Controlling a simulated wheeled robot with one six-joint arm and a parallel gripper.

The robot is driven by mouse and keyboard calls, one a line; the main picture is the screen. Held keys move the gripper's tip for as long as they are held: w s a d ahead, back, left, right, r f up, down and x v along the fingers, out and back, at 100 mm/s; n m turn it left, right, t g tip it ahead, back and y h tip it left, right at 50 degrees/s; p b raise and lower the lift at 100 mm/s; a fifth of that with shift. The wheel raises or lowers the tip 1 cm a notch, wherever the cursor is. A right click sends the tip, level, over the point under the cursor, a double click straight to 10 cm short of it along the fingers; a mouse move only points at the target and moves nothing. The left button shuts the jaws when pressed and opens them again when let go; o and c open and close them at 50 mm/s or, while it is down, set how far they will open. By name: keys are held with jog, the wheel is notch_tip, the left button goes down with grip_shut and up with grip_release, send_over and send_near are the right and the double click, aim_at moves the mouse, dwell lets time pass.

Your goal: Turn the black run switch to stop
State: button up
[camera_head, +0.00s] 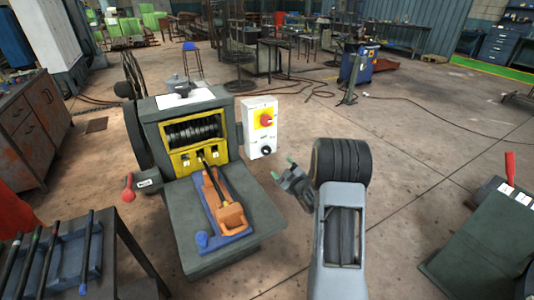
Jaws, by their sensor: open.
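The black run switch (266,151) is a small round knob low on the white control box (250,133) at the right side of the green machine. Its pointer direction is too small to tell. A red rotary knob on a yellow plate (265,121) sits above it. My gripper (283,168) is open and empty, to the right of the box and a little lower than the switch. It appears apart from the switch. My grey arm reaches up from the bottom of the view.
The green machine (205,108) carries a drum in a yellow frame (190,156). An orange tool (228,212) lies on a blue tray (237,238) on the green bench top (183,240). A red-knobbed lever (128,195) stands left. The floor right of the box is clear.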

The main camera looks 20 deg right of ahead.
aim_at(268, 152)
jog(key=w, duration=0.4)
jog(key=w+a+p, duration=0.1)
jog(key=w, duration=0.7)
jog(key=shift+w+a+p, duration=0.15)
jog(key=shift+a+p, duration=0.15)
jog(key=shift+p, duration=0.05)
jog(key=c, duration=0.9)
jog(key=shift+f+m+b, duration=0.1)
jog(key=shift+m+b, duration=0.2)
jog(key=shift+b, duration=0.15)
jog(key=shift+m+b, duration=0.3)
jog(key=shift+b, duration=0.05)
jog(key=m+b, duration=0.2)
jog(key=m, duration=0.1)
jog(key=shift+f+b, duration=0.1)
jog(key=shift+b, duration=0.3)
jog(key=m+b, duration=0.1)
jog(key=m, duration=0.4)
jog(key=shift+r+b, duration=0.2)
jog(key=shift+b, duration=0.2)
jog(key=shift+m, duration=0.4)
